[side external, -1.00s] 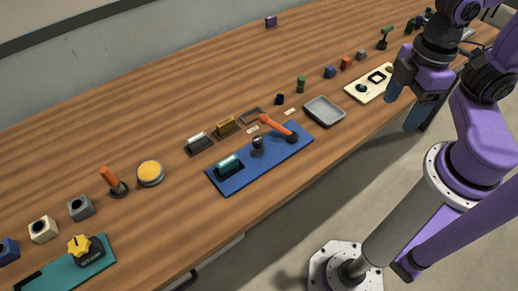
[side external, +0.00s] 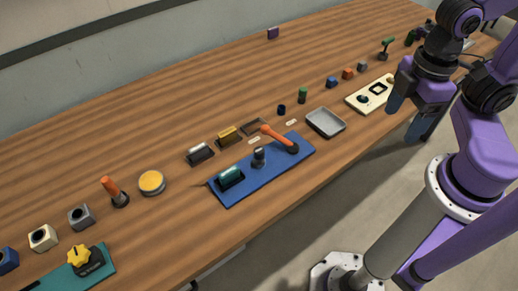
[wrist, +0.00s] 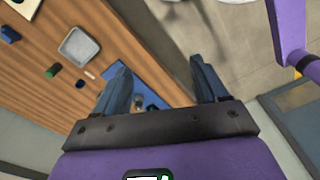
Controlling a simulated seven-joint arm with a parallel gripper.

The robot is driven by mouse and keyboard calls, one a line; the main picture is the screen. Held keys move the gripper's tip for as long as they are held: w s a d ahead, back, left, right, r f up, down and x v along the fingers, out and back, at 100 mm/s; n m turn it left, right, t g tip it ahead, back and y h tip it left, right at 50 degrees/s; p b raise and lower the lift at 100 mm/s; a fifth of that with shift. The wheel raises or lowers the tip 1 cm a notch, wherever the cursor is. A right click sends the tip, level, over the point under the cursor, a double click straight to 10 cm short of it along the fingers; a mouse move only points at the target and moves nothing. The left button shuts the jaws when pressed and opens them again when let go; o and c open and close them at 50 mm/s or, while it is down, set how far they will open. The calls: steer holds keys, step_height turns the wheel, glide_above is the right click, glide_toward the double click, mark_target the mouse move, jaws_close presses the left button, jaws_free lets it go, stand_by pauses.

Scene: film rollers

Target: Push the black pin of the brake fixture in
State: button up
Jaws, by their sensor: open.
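The blue board (side external: 240,194) lies on the wooden table and appears to be the brake fixture. It carries a teal roller (side external: 231,177) at its left, a dark upright post with a grey top (side external: 259,157) in the middle, and an orange-handled lever (side external: 279,138) at its right. I cannot tell for sure which small dark part is the black pin. My gripper (side external: 408,112) hangs off the table's front edge, well right of the board, open and empty. In the wrist view my gripper (wrist: 160,70) shows both fingers apart, with part of the blue board (wrist: 151,99) beyond them.
A grey tray (side external: 326,123) stands right of the board, and a cream panel (side external: 370,96) lies nearer my gripper. Behind the board are a dark roller (side external: 199,154) and a yellow roller (side external: 228,136) in holders. A yellow-topped round tin (side external: 152,183) stands left.

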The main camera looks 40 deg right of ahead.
steer(key=c, duration=0.3)
steer(key=m+g+h, duration=0.3)
steer(key=m+h, duration=0.1)
glide_above(259, 150)
steer(key=w+a, duration=0.5)
step_height(259, 150, down, 3)
steer(key=x, duration=1.7)
steer(key=shift+s+a+f, duration=0.15)
steer(key=shift+s+a, duration=0.15)
jaws_close()
